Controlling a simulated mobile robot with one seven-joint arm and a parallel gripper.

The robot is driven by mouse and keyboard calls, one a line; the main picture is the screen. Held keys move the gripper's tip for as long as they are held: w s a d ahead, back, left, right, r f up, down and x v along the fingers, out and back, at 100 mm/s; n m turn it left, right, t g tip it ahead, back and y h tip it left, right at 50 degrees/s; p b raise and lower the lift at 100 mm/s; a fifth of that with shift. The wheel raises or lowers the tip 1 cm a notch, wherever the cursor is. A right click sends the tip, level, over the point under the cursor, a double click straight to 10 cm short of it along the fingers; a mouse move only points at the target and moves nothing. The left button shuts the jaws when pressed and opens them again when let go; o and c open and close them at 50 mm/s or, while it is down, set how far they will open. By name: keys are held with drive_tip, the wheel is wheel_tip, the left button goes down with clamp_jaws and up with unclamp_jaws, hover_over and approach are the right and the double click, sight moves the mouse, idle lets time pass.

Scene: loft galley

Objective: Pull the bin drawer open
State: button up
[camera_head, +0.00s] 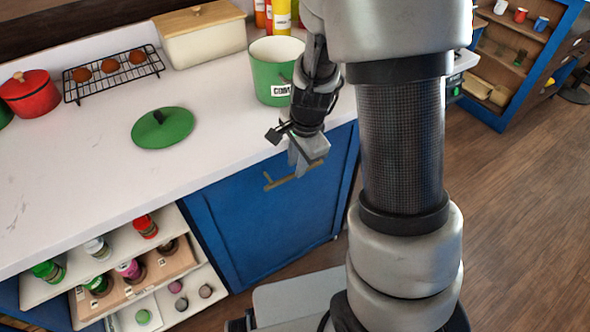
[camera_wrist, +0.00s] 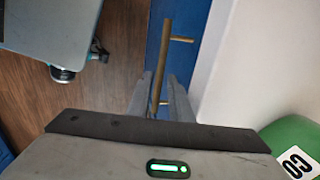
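The bin drawer (camera_head: 270,225) is the blue front under the white counter, with a brass bar handle (camera_head: 272,182) near its top. It looks shut, flush with the cabinet. In the wrist view the handle (camera_wrist: 165,45) runs up the picture on two posts, off the blue front (camera_wrist: 153,40). My gripper (camera_head: 305,165) is at the counter's front edge, by the handle's right part, which it partly hides. In the wrist view my gripper's fingers (camera_wrist: 161,85) stand apart, one on each side of the bar, with gaps showing. Whether they touch it I cannot tell.
A green compost pot (camera_head: 270,85) stands on the counter behind my gripper; its green lid (camera_head: 162,128) lies to the left. An open spice pull-out (camera_head: 125,275) with several jars juts out left of the drawer. Wooden floor (camera_head: 525,230) is free at right.

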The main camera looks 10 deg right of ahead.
drive_tip(key=shift+w+a+f+b, duration=0.1)
drive_tip(key=shift+w+f+b, duration=0.05)
drive_tip(key=shift+f, duration=0.55)
drive_tip(key=shift+w+a+f+b, duration=0.1)
drive_tip(key=shift+f+b, duration=0.05)
drive_tip(key=shift+f, duration=0.55)
drive_tip(key=shift+d, duration=0.1)
drive_tip(key=shift+c, duration=0.4)
clamp_jaws()
drive_tip(key=shift+s+d, duration=0.1)
